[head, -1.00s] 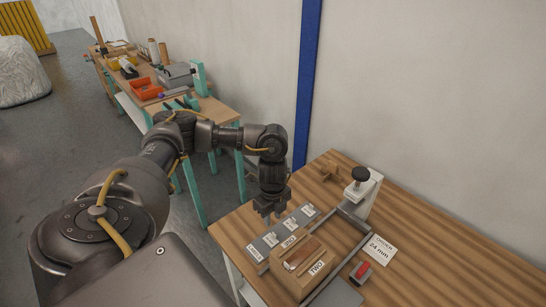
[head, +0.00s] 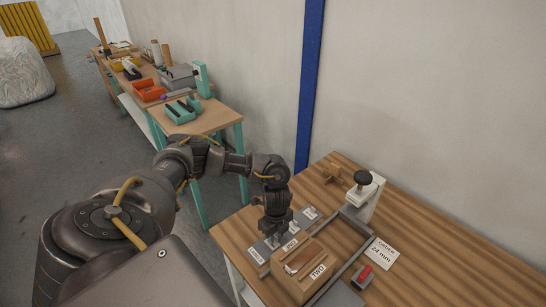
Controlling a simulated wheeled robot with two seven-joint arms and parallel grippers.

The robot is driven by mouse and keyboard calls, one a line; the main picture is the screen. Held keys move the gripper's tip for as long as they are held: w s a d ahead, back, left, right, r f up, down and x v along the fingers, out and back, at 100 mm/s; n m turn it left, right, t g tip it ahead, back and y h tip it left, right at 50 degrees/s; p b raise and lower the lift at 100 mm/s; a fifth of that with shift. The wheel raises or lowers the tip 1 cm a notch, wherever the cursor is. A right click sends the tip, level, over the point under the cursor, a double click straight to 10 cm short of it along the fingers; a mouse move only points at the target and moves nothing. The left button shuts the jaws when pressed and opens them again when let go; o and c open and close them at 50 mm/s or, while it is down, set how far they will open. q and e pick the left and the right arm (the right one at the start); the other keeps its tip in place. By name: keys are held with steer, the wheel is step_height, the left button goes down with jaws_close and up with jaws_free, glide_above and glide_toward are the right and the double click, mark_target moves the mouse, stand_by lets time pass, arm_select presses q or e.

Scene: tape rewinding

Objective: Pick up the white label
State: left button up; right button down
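A grey strip (head: 266,242) lies at the left edge of the wooden table and carries several small white labels. One label (head: 257,256) shows at its near end and another (head: 310,213) at its far end; the ones between are partly hidden by my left gripper. My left gripper (head: 275,240) points down over the middle of the strip, with its fingertips at or just above it. I cannot tell whether it is open, touching, or holding a label. My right gripper is out of view.
A wooden block (head: 292,284) with white tags stands right beside the strip. A grey frame with a black knob (head: 363,178), a white order card (head: 381,253) reading 24 mm and a red-and-grey item (head: 362,276) lie further right. The table's right side is clear.

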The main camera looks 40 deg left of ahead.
arm_select(q)
steer(key=c, duration=0.6)
jaws_close()
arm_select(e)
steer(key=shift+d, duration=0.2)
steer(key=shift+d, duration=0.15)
arm_select(q)
steer(key=shift+r, duration=0.1)
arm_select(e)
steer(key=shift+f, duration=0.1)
arm_select(q)
steer(key=shift+r+b, duration=0.35)
steer(key=shift+r, duration=0.25)
steer(key=shift+w+r+b, duration=0.1)
steer(key=shift+r+b, duration=0.2)
steer(key=shift+r, duration=0.4)
steer(key=s+r+p, duration=0.2)
steer(key=s+r, duration=0.8)
steer(key=s, duration=0.4)
steer(key=shift+r, duration=0.15)
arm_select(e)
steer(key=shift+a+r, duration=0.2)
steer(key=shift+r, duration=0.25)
